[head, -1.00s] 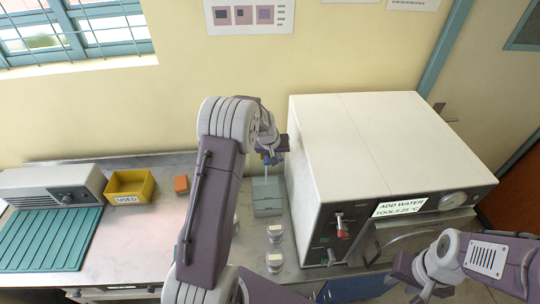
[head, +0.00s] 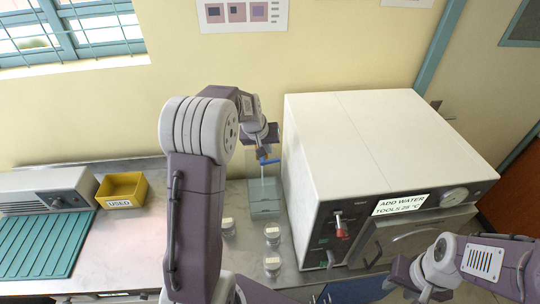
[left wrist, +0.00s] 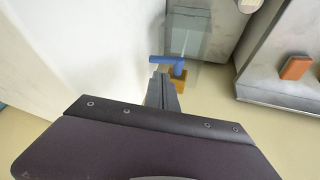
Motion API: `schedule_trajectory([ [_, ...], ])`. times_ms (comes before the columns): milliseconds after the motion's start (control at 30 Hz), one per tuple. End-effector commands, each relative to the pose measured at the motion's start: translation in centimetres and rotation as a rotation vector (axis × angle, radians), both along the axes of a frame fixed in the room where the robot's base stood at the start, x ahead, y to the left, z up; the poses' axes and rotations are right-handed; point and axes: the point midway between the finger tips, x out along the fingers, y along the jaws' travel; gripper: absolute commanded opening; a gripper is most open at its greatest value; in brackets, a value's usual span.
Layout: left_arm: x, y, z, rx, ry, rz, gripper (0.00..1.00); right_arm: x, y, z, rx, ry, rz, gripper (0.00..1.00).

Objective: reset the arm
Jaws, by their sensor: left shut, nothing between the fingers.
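My left gripper (head: 264,157) is in the middle of the head view, above a clear grey container (head: 265,203) beside the incubator's left side. In the left wrist view its fingers (left wrist: 161,82) are shut and empty. A blue-handled tool (left wrist: 166,61) with a yellow block-like part (left wrist: 178,82) stands in the clear container (left wrist: 188,38), close by the fingertips; I cannot tell whether they touch. My right gripper (head: 417,279) is low at the right, before the incubator front; its fingers are not clear.
The white incubator (head: 370,145) fills the right of the bench, with a sign on its front. Several lidded jars (head: 272,264) stand left of it. A yellow USED bin (head: 122,190) and teal mat (head: 40,245) are at left. An orange block (left wrist: 297,67) shows in the wrist view.

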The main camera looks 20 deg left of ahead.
Motion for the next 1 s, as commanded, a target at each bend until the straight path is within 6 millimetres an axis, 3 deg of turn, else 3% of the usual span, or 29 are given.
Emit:
schedule_trajectory([
  [200, -0.8, 0.0, 1.6, 0.000, 0.000, 0.001, 0.00, 0.0, 0.0, -0.4, 0.000, 0.000, 0.000, 0.36],
  [667, -0.8, 0.0, 1.6, 0.000, 0.001, 0.000, 0.00, 0.0, 0.0, -0.4, 0.000, 0.000, 0.000, 0.36],
  [767, -0.4, -1.7, 1.4, 0.005, -0.019, -0.036, 0.00, 0.0, 0.0, -1.6, 0.000, 0.000, 0.000, 0.36],
  [800, -0.6, -3.3, 1.4, 0.007, -0.032, -0.069, 0.00, 0.0, 0.0, -2.5, 0.000, 0.000, 0.000, 0.36],
  [867, -2.8, -6.0, -0.1, 0.011, -0.004, -0.128, 0.00, 0.0, 0.0, -3.7, 0.000, 0.000, 0.000, 0.36],
  [1000, -10.9, -10.4, -5.3, 0.041, 0.118, -0.258, 0.00, 0.0, 0.0, -5.7, 0.000, 0.000, 0.000, 0.36],
])
